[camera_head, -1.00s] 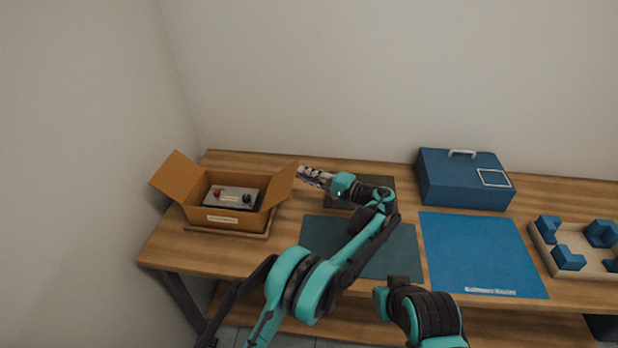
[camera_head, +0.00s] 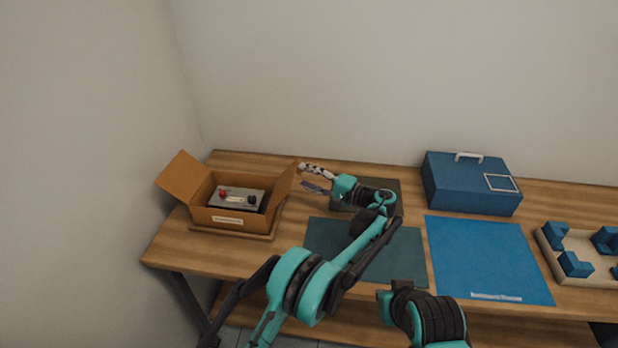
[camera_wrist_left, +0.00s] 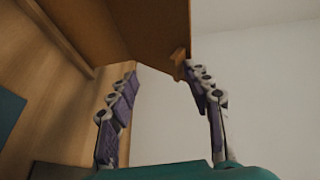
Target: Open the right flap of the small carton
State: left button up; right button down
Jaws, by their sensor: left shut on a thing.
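The small carton (camera_head: 205,216) stands on a board at the left of the table, its top open. Its left flap (camera_head: 180,177) leans outward. Its right flap (camera_head: 283,186) stands up, tilted outward to the right. My left gripper (camera_head: 309,177) is just right of this flap, its two fingers spread with a gap between them. In the left wrist view the fingers (camera_wrist_left: 165,88) are wide apart with pale wall between them. The brown carton cardboard (camera_wrist_left: 140,28) is beyond them, and a small brown tab (camera_wrist_left: 179,64) is close to the right fingertip; contact is unclear. My right gripper is out of view.
A grey device (camera_head: 236,198) with red and black knobs sits in the carton. Dark mats (camera_head: 375,250) lie beneath my left arm. To the right are a blue mat (camera_head: 485,260), a blue case (camera_head: 465,185) and a tray (camera_head: 550,252) of blue blocks.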

pick_arm(q)
jog(key=shift+a+f, duration=0.3)
jog(key=v, duration=0.8)
jog(key=shift+r, duration=0.25)
jog(key=shift+w+d, duration=0.1)
jog(key=shift+w, duration=0.1)
jog(key=shift+d, duration=0.1)
